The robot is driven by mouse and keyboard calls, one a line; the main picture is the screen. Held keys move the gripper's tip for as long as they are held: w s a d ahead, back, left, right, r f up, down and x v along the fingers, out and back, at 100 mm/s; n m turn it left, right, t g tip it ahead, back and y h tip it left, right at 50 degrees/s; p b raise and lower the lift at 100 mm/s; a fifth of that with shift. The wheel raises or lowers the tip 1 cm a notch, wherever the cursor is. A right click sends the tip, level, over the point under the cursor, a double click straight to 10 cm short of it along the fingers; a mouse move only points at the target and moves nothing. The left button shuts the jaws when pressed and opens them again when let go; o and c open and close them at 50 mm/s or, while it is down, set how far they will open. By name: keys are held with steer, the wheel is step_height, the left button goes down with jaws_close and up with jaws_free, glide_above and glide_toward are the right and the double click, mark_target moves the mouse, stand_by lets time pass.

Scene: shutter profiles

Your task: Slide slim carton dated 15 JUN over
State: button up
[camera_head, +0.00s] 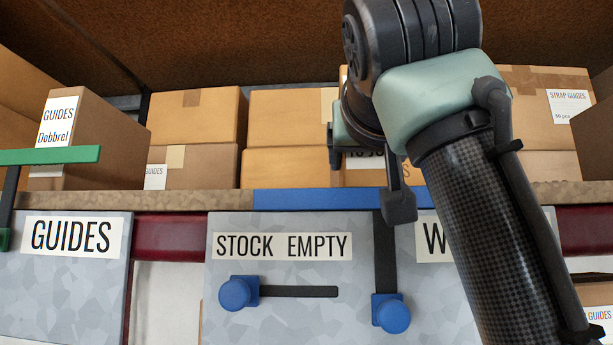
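A tan carton (362,177) stands on the shelf behind my arm. A white label on it shows only in part, and its dark lettering seems to include "JU"; my arm covers the rest. My gripper (398,205) is at the end of the arm, in front of this carton and over the blue strip on the shelf edge. One dark finger-like part hangs down there. The arm hides the rest of the gripper, so I cannot tell its opening or whether it touches the carton.
A blue strip (310,199) lines the shelf edge, with blue knobs (236,293) on the "STOCK EMPTY" panel (285,223) below. A green bar (50,156) crosses at left before a "GUIDES" carton (92,135). Stacked cartons (285,118) fill the shelf; a "STRAP GUIDES" carton (530,115) is right.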

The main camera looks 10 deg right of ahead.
steer(key=shift+o, duration=1.1)
steer(key=shift+w+d+f, duration=0.1)
steer(key=shift+o, duration=0.3)
steer(key=shift+w, duration=0.15)
steer(key=b+v, duration=0.7)
steer(key=v, duration=0.6)
steer(key=shift+b, duration=0.35)
steer(key=shift+w, duration=0.1)
